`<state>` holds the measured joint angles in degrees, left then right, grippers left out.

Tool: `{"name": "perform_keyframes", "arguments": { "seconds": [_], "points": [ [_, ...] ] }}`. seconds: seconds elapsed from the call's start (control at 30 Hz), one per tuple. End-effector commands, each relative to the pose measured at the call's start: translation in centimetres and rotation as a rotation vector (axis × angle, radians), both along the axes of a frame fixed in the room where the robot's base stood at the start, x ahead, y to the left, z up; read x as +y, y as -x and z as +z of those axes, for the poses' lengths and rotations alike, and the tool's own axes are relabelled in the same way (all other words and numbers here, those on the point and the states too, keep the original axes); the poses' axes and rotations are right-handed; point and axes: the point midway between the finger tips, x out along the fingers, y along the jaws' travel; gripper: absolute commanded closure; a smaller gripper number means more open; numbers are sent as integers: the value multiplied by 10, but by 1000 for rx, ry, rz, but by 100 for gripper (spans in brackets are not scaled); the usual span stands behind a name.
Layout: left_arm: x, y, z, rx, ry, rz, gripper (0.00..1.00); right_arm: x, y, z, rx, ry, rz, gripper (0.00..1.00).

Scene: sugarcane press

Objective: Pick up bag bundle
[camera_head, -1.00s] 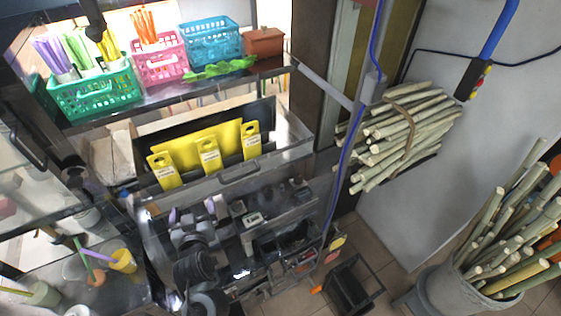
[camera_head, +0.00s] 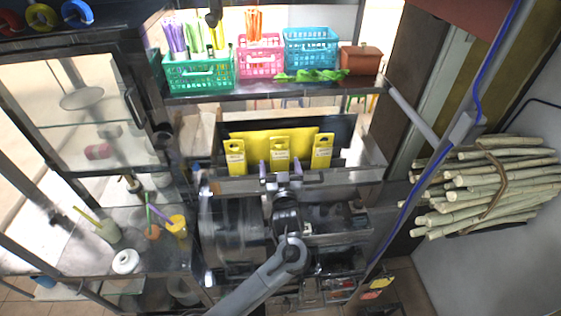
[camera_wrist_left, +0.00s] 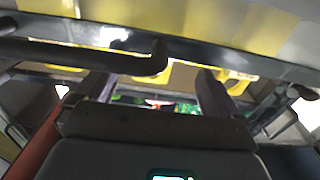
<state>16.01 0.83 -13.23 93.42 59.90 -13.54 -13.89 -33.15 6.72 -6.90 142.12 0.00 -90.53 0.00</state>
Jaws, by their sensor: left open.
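Yellow bags stand in a row in a dark holder at the back of the press counter: a left bundle (camera_head: 236,157), a middle bundle (camera_head: 280,148) and a right bundle (camera_head: 322,150), with a wider yellow sheet (camera_head: 255,139) behind them. My left gripper (camera_head: 281,168) is open and empty, its fingers apart just in front of and below the middle bundle. In the left wrist view my gripper (camera_wrist_left: 155,88) also shows open, with yellow pieces (camera_wrist_left: 182,76) beyond it, partly hidden by a dark bar. Contact with the bags cannot be told. My right gripper is not in view.
A metal rail (camera_head: 350,175) runs in front of the bags. A shelf (camera_head: 300,89) above holds a green basket (camera_head: 200,76), a pink basket (camera_head: 262,64) and a blue basket (camera_head: 310,58). Sugarcane (camera_head: 490,190) lies bundled at the right. Cups stand at the left.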

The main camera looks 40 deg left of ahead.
Motion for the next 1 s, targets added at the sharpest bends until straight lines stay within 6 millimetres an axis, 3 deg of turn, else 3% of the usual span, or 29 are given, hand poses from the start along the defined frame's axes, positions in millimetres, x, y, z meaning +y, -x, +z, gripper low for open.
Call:
{"name": "perform_keyframes", "arguments": {
  "seconds": [0.43, 0.8, 1.0],
  "points": [
    [26, -36, -3, 1, -3, 1, 4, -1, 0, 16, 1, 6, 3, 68],
    [32, -42, -5, 1, 1, -1, 4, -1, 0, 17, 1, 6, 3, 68],
    [31, -42, -5, 1, 1, -1, 33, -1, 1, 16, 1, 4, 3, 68]
  ]
}}
